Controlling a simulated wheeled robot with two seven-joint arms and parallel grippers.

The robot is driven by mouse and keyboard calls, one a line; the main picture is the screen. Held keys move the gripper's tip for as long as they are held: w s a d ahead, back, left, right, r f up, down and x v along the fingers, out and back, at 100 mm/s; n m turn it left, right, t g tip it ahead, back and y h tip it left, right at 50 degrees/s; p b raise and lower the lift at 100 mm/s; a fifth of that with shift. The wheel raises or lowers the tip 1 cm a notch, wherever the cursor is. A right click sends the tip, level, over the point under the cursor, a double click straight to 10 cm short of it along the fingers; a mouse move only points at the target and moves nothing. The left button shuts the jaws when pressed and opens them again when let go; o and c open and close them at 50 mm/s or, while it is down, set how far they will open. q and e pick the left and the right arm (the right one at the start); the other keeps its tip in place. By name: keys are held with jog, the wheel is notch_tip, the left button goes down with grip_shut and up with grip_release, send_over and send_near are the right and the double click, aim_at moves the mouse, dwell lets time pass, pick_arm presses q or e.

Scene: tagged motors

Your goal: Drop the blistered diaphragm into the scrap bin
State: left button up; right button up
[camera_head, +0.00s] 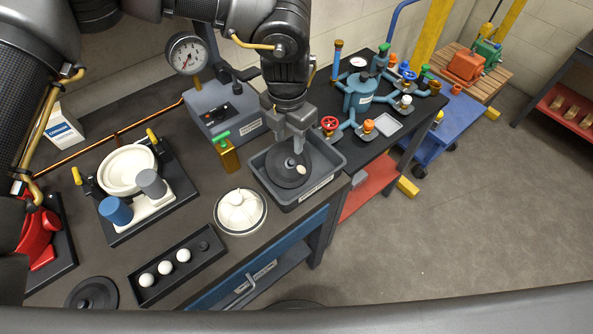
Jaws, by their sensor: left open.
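A grey open bin (327,187) with a label on its front wall stands at the bench's right end; I take it for the scrap bin. A dark round diaphragm (283,178) lies inside it, with a small white ball or spot (301,170) at its right side. I cannot make out a blister. My left gripper (299,148) points down over the bin, open, its fingertips just above the disc and partly covering it. Another dark round disc (91,294) lies on the bench at the front left. My right gripper is out of view.
A black tray (215,256) holds white balls. A white domed cover (240,211), a pump body (127,170) on a black plate and a gauge unit (222,108) stand nearby. A blue valve manifold (362,95) stands right of the bin.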

pick_arm(q)
notch_tip(320, 180, up, 7)
jog(key=b, duration=0.1)
jog(key=shift+r, duration=0.2)
dwell(0.5)
